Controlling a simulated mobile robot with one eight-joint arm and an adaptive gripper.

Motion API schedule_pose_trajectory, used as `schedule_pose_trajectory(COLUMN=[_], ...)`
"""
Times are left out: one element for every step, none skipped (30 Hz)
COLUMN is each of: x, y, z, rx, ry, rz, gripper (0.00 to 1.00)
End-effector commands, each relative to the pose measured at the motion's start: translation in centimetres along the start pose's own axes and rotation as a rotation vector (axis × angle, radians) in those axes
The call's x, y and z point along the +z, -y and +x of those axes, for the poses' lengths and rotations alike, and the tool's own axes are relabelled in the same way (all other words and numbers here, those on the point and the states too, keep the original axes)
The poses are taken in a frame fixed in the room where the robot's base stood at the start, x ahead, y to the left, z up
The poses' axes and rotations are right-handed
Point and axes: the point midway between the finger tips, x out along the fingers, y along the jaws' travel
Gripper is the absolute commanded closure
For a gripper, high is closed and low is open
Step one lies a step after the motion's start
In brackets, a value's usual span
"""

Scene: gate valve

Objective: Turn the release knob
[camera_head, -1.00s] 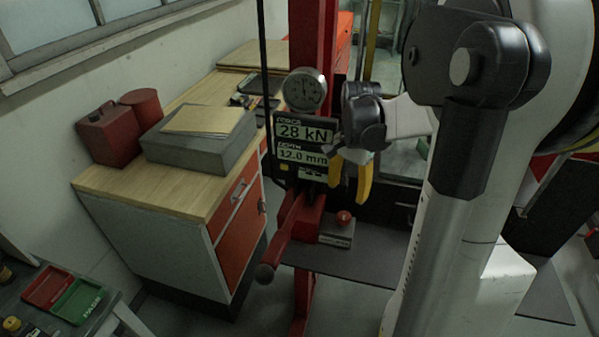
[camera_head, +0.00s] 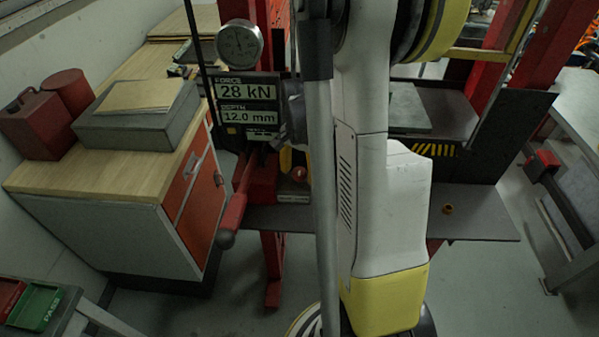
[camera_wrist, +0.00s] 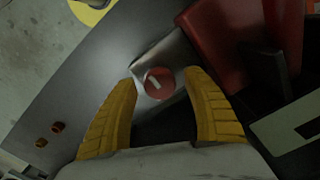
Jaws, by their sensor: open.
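The release knob (camera_wrist: 159,83) is a round red knob with a pale bar mark, on a light grey block (camera_wrist: 147,57). In the wrist view it appears between the fingertips of my gripper (camera_wrist: 160,79). The yellow ribbed fingers are spread apart, with nothing held between them. I cannot tell how far the tips are from the knob. In the head view, the red knob (camera_head: 299,173) shows only in part beside my arm. My gripper (camera_head: 286,158) is mostly hidden there, with a bit of orange-yellow finger showing.
A red lever (camera_head: 236,198) with a dark round end sticks out left of the knob. Above it are a display (camera_head: 246,105) reading 28 kN and 12.0 mm and a round gauge (camera_head: 239,43). A dark plate (camera_head: 475,226) extends right. A wooden-topped cabinet (camera_head: 100,165) stands left.

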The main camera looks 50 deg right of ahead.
Motion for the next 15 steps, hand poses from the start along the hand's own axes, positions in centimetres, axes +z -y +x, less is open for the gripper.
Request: schedule_pose_trajectory(x=[0.00, 0.00, 0.00, 0.00, 0.00, 0.00, 0.00, 0.00, 0.00, 0.00, 0.00, -0.01, 0.00, 0.00, -0.01], y=[0.00, 0.00, 0.00, 0.00, 0.00, 0.00, 0.00, 0.00, 0.00, 0.00, 0.00, 0.00, 0.00, 0.00, 0.00], z=[-0.02, -0.02, -0.02, -0.02, -0.03, -0.03, -0.03, -0.03, -0.03, -0.03, -0.03, -0.02, -0.02, -0.01, 0.00], rx=[0.000, 0.000, 0.000, 0.000, 0.000, 0.000, 0.000, 0.000, 0.000, 0.000, 0.000, 0.000, 0.000, 0.000, 0.000], ry=[0.000, 0.000, 0.000, 0.000, 0.000, 0.000, 0.000, 0.000, 0.000, 0.000, 0.000, 0.000, 0.000, 0.000, 0.000], rz=[0.000, 0.000, 0.000, 0.000, 0.000, 0.000, 0.000, 0.000, 0.000, 0.000, -0.001, -0.003, -0.006, -0.010, -0.017], gripper=[0.41, 0.46, 0.58, 0.67, 0.76, 0.89, 0.95, 0.95, 0.95, 0.95, 0.95, 0.95, 0.95, 0.95, 0.95])
